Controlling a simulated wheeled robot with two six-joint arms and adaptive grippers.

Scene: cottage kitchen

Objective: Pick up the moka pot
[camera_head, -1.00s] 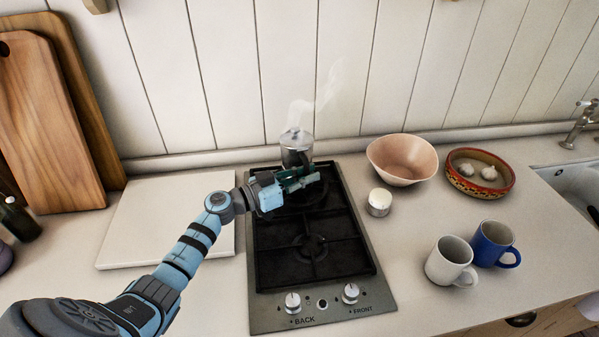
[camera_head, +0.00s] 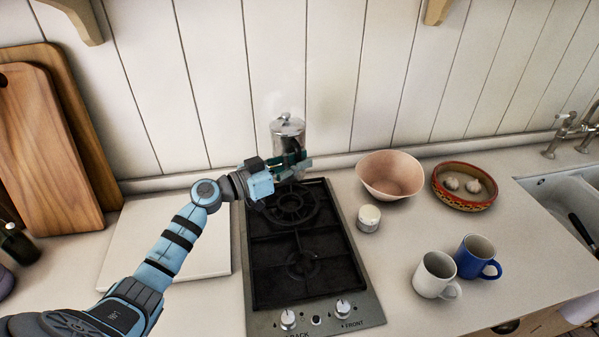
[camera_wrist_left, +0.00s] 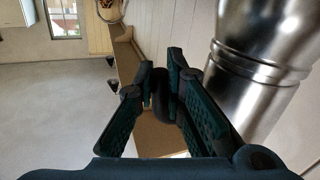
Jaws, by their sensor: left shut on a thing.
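The moka pot (camera_head: 288,130) is silver metal and is held above the back burner of the stove (camera_head: 272,252), roughly upright, with faint steam over it. My left gripper (camera_head: 294,167) is shut on its dark handle. In the left wrist view the pot's shiny body (camera_wrist_left: 255,75) fills the upper right, and the handle (camera_wrist_left: 163,92) sits between the fingers of the left gripper (camera_wrist_left: 165,100). The gripper hides the lower part of the pot in the head view. My right gripper is not in view.
A pale board (camera_head: 168,240) lies left of the stove. Right of it are a small white-topped jar (camera_head: 368,218), a pink bowl (camera_head: 391,176), a patterned bowl with garlic (camera_head: 464,204), a white mug (camera_head: 434,277) and a blue mug (camera_head: 473,258). The front grate is bare.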

